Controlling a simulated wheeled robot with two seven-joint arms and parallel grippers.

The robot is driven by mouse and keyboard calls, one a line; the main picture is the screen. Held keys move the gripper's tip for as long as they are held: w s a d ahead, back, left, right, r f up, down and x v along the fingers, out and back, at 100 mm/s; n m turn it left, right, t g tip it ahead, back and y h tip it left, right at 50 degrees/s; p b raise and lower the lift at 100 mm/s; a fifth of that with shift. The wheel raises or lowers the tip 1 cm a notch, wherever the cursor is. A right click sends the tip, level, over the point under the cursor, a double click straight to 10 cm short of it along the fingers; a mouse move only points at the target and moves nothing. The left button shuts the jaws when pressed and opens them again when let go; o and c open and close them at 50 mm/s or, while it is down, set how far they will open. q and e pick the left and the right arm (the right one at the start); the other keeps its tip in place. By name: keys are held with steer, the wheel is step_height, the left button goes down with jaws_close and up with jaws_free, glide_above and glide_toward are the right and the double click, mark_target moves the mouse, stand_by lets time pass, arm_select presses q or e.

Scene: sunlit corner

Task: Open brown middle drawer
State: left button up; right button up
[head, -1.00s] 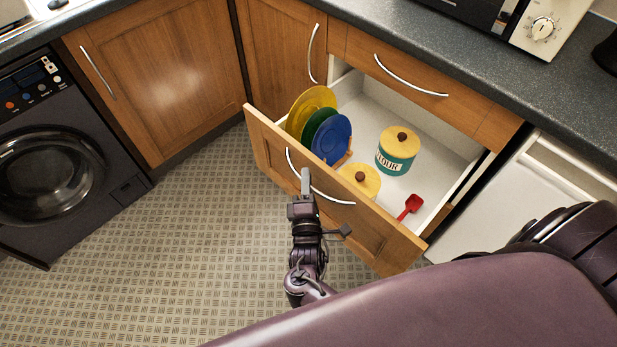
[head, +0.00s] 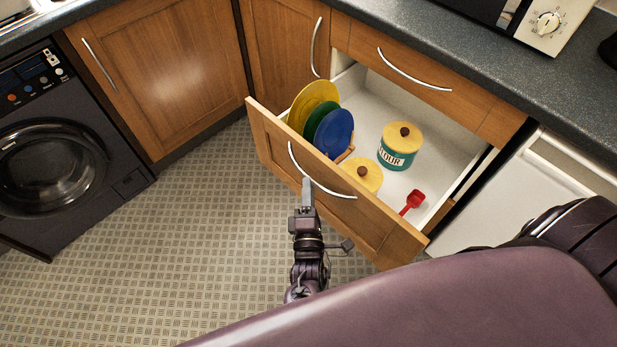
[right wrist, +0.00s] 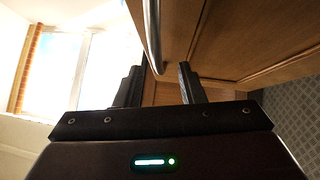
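The brown middle drawer (head: 378,224) stands pulled far out below a closed top drawer (head: 408,77), its inside exposed in the head view. Its curved silver handle (head: 330,189) is on the front; a handle (right wrist: 152,35) also shows in the right wrist view. My right gripper (head: 307,187) is just in front of the handle's left part. In the right wrist view its fingers (right wrist: 162,75) are spread, with the handle's end seen near the left finger. I cannot tell whether they touch. My left gripper is not in view.
The drawer holds several plates (head: 334,133), a flour canister (head: 397,158), a yellow lid (head: 364,177) and a red scoop (head: 413,202). A dark washing machine (head: 60,150) stands left. The patterned floor (head: 190,240) is clear there. A white appliance (head: 500,205) is at right.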

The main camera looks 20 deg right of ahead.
steer(key=shift+v, duration=1.65)
